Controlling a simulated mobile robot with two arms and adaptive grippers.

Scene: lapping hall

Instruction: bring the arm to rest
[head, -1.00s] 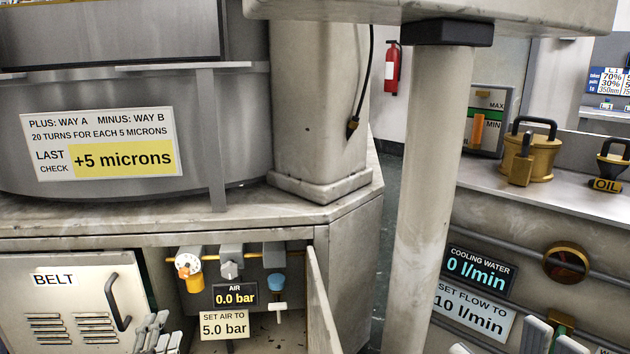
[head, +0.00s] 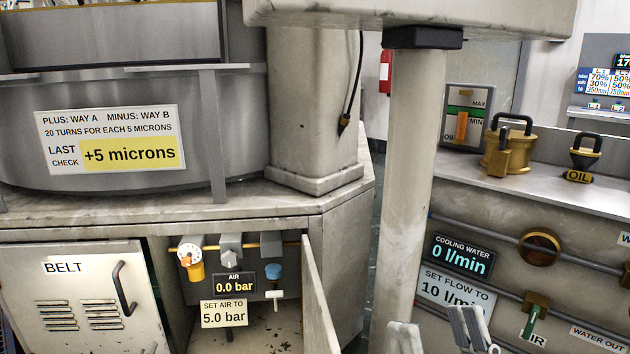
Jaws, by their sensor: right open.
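My right gripper (head: 438,337) shows at the bottom edge, right of centre, with its grey fingers pointing up. It is open, with a gap between the fingers and nothing seen in it. It appears in front of the foot of the pale column and left of the green-handled valve marked IR (head: 533,325). Only a sliver of grey that looks like my left gripper shows at the bottom edge, before the BELT door (head: 78,318); its jaws are hidden. The rest of both arms is out of view.
An open cabinet holds the air gauge (head: 235,284), reading 0.0 bar; its door (head: 318,300) stands open. The pale column (head: 405,200) rises beside the right bench (head: 560,185). Pipes, a brass valve (head: 540,247) and the cooling-water display (head: 461,256), reading 0 l/min, are on its front.

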